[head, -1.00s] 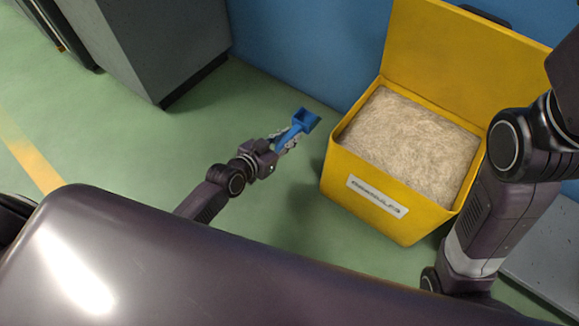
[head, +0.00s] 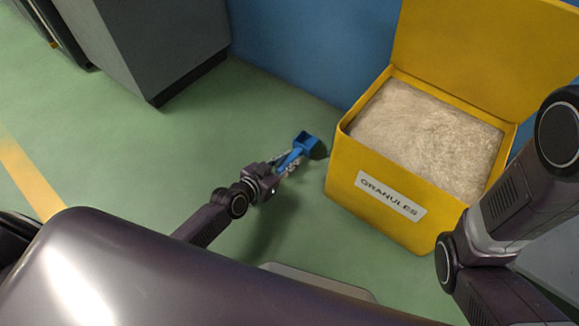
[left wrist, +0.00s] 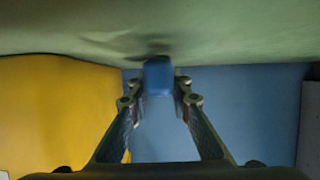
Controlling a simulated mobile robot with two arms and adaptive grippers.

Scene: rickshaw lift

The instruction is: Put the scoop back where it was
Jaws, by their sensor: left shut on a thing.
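The blue scoop (head: 304,143) is in my left gripper (head: 288,163), left of the yellow granules bin. The gripper is shut on its handle, and the scoop end points away from my arm toward the blue wall. In the left wrist view the blue scoop (left wrist: 158,76) sits between the two fingertips of my left gripper (left wrist: 159,84). The green floor shows close to it there, but I cannot tell whether the scoop touches it. My right arm is at the right of the head view, and its gripper is out of the picture.
The yellow bin (head: 345,195) stands open, full of pale granules (head: 430,135), with its lid raised behind. A blue wall (head: 300,45) is at the back. A grey cabinet (head: 165,45) stands at the upper left. Green floor (head: 130,155) is clear left of my left arm.

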